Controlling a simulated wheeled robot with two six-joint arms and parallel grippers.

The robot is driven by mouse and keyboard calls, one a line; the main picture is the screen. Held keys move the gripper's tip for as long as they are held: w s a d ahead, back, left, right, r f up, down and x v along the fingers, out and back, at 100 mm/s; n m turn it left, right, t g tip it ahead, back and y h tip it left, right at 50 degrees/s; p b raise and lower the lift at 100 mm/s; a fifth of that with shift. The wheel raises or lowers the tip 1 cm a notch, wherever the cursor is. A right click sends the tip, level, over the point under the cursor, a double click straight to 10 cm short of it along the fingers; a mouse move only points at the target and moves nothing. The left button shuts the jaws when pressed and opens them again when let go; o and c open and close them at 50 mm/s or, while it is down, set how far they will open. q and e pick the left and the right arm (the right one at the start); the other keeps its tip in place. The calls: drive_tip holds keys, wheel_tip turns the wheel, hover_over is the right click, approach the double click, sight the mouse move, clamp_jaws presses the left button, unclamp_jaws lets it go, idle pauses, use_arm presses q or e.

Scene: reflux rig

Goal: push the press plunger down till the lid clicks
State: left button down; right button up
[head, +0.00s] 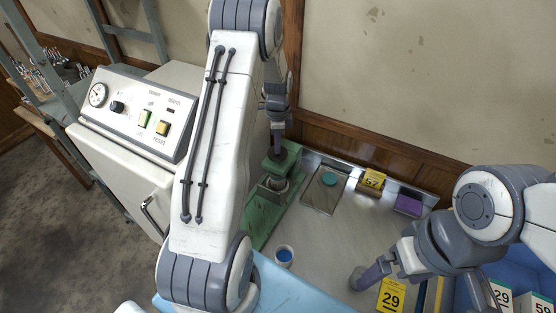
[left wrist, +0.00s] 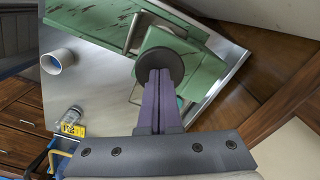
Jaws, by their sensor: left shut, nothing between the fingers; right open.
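The green press (head: 262,212) stands at the back of the metal worktop, partly hidden behind my left arm. My left gripper (head: 278,150) points down at the top of the press, shut and empty. In the left wrist view the shut purple fingers of my left gripper (left wrist: 160,74) end at the dark round plunger head (left wrist: 160,56). They look to be on or just above it; I cannot tell whether they touch. The lid under the plunger cannot be made out clearly. My right gripper (head: 362,278) is open and empty, low over the worktop at the right.
A white cup with blue inside (head: 284,257) stands in front of the press. A tray with a teal disc (head: 328,180), a block labelled 57 (head: 371,181) and a purple block (head: 408,204) line the back.

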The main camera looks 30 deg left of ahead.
use_arm(q)
drive_tip(key=shift+f+b, duration=0.35)
drive_tip(key=shift+f, duration=0.3)
drive_tip(key=shift+r, duration=0.1)
drive_tip(key=shift+r+p, duration=3.1)
drive_tip(key=shift+r, duration=0.95)
drive_tip(key=shift+f, duration=0.1)
drive_tip(key=s+d+r+n+b, duration=0.1)
drive_tip(key=s+d+r+b, duration=0.25)
drive_tip(key=d, duration=0.65)
drive_tip(key=s+d+r+b, duration=0.2)
drive_tip(key=s+d, duration=0.2)
drive_tip(key=d, duration=0.6)
drive_tip(key=s+d+n+b, duration=0.1)
drive_tip(key=s+d, duration=0.3)
drive_tip(key=s, duration=0.6)
drive_tip(key=s+d+n+h+b, duration=0.1)
drive_tip(key=s+d, duration=0.4)
drive_tip(key=s, duration=0.6)
drive_tip(key=n+b, duration=0.1)
drive_tip(key=b, duration=0.1)
drive_tip(key=shift+s+d+f+b, duration=0.2)
drive_tip(key=shift+s+f+b, duration=0.1)
drive_tip(key=shift+f+b, duration=0.1)
